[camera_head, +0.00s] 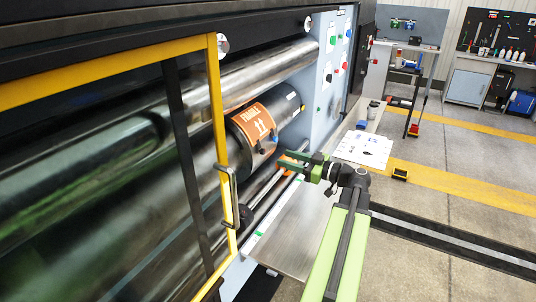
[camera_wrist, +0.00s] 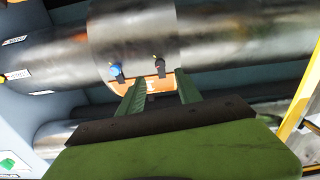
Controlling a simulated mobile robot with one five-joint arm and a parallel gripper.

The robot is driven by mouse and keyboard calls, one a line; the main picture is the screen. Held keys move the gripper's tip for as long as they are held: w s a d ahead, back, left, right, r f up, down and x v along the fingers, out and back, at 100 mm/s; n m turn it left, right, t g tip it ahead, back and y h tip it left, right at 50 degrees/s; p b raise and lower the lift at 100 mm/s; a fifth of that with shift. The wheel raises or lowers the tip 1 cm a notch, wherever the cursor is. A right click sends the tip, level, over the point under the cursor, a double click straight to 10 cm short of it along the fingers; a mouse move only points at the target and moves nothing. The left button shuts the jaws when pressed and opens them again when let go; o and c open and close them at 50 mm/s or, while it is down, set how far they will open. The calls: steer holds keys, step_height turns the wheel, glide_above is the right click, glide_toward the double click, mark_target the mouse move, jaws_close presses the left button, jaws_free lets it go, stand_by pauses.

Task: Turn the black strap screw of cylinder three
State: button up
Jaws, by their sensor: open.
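A large dark cylinder (camera_head: 238,138) carries an orange plate marked FRAGILE (camera_head: 257,121); its number cannot be read. In the wrist view, the black strap screw (camera_wrist: 160,66) stands on this cylinder (camera_wrist: 130,30), beside a blue screw (camera_wrist: 116,71) to its left. In the head view, my gripper (camera_head: 284,163) is in front of and below the cylinder.
A yellow-framed guard door (camera_head: 219,140) with a metal handle stands left of my arm. A blue-grey panel with buttons (camera_head: 333,65) is to the right of the cylinder. A metal ledge (camera_head: 295,235) runs below. Open floor lies to the right.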

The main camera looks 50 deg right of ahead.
mark_target(264, 152)
steer(key=x, duration=0.7)
steer(key=shift+w+a, duration=0.15)
steer(key=shift+w, duration=0.1)
jaws_close()
